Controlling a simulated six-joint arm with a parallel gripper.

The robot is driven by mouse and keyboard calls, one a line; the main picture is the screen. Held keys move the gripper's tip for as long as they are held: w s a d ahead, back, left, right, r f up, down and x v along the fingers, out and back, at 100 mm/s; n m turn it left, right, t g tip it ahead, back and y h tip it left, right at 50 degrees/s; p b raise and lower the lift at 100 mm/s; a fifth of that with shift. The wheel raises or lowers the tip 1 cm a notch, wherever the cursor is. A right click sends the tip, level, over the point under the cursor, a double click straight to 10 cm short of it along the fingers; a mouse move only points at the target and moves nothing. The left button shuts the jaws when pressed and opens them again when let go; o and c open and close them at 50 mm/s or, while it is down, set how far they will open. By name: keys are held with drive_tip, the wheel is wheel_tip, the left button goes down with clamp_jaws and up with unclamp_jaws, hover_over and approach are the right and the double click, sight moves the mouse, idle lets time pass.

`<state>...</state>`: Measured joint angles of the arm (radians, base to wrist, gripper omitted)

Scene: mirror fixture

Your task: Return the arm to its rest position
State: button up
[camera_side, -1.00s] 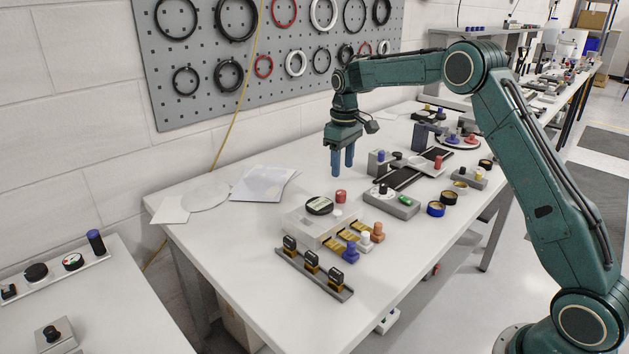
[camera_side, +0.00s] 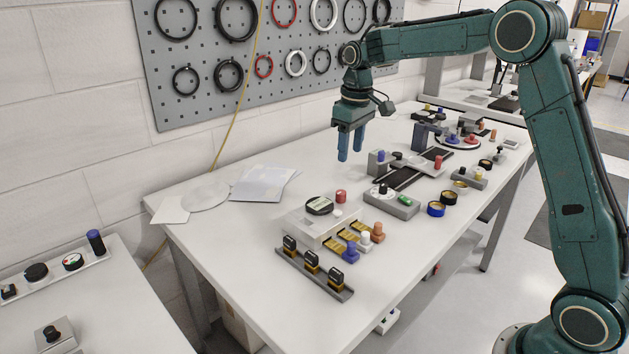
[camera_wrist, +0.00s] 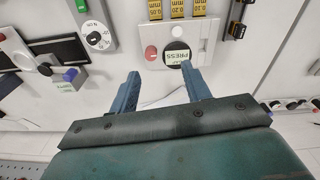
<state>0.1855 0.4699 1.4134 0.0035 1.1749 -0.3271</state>
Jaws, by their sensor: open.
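My gripper (camera_side: 351,145) hangs above the white table (camera_side: 225,245) with its two blue fingers pointing down. The fingers are apart and nothing is between them. My gripper is clear of everything on the table. A light-coloured fixture block (camera_side: 302,230) with a round black-rimmed display (camera_side: 319,206) and a red knob (camera_side: 341,196) stands below and nearer the camera. The same display (camera_wrist: 177,55) shows beyond the fingertips in the wrist view.
A rack with several black stamps (camera_side: 312,262) stands at the table's front. The pegboard (camera_side: 160,95) with rings is behind. Air around my gripper is free.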

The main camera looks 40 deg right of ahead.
drive_tip(key=s+a+r+t, duration=0.1)
drive_tip(key=s+a+r, duration=0.25)
drive_tip(key=s, duration=0.45)
drive_tip(key=s+a+r+t, duration=0.1)
drive_tip(key=s+a+r, duration=0.2)
drive_tip(key=s+r, duration=0.35)
drive_tip(key=s+a+f+t, duration=0.1)
drive_tip(key=s+f, duration=0.2)
drive_tip(key=s, duration=0.6)
drive_tip(key=s+a+f+m+t, duration=0.1)
drive_tip(key=s+a+f, duration=0.1)
drive_tip(key=s, duration=0.7)
drive_tip(key=shift+s+f+m+t, duration=0.2)
drive_tip(key=shift+f+m+t, duration=0.1)
drive_tip(key=shift+f, duration=0.25)
